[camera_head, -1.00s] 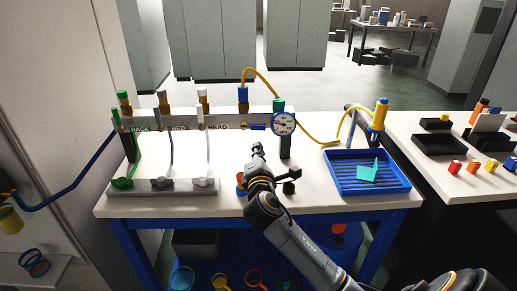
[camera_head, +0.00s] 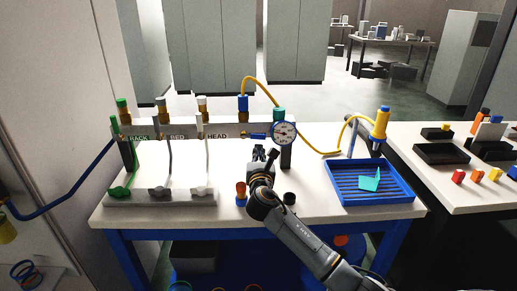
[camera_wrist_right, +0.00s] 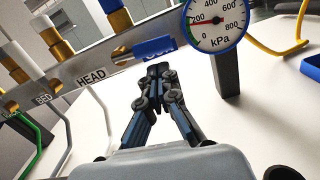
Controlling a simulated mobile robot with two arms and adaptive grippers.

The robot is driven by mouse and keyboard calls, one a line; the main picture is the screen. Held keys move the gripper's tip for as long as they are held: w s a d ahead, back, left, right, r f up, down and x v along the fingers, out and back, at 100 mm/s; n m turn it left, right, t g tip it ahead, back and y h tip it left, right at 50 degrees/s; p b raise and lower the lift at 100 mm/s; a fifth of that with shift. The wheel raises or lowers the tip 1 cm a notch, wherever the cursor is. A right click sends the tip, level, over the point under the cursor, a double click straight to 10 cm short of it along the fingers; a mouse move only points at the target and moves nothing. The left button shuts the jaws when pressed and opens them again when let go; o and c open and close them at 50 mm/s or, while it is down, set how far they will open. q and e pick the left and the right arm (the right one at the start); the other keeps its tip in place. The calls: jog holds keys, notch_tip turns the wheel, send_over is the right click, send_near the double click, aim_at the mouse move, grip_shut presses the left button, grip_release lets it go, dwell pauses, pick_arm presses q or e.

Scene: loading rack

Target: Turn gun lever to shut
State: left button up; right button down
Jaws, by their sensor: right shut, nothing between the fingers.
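The blue gun lever (camera_head: 257,135) lies sideways along the grey manifold bar, just left of the round pressure gauge (camera_head: 284,133). My right gripper (camera_head: 266,153) is shut and empty. In the right wrist view its fingertips (camera_wrist_right: 158,71) point at the bar just below the lever; I cannot tell whether they touch. The gauge needle (camera_wrist_right: 205,21) points left, near 200 kPa. My left gripper is not in view.
RACK, BED and HEAD outlets stand left on the bar, with hoses to a grey base strip (camera_head: 160,199). A yellow hose (camera_head: 262,87) arches above the gun outlet. A blue tray (camera_head: 370,194) and a blue-yellow spray gun (camera_head: 380,124) are right. A red-blue piece (camera_head: 241,194) stands near my arm.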

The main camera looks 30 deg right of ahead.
aim_at(256, 136)
jog(key=shift+x, duration=0.85)
jog(key=r+n+p, duration=0.1)
jog(key=p, duration=0.2)
jog(key=shift+d+r, duration=0.15)
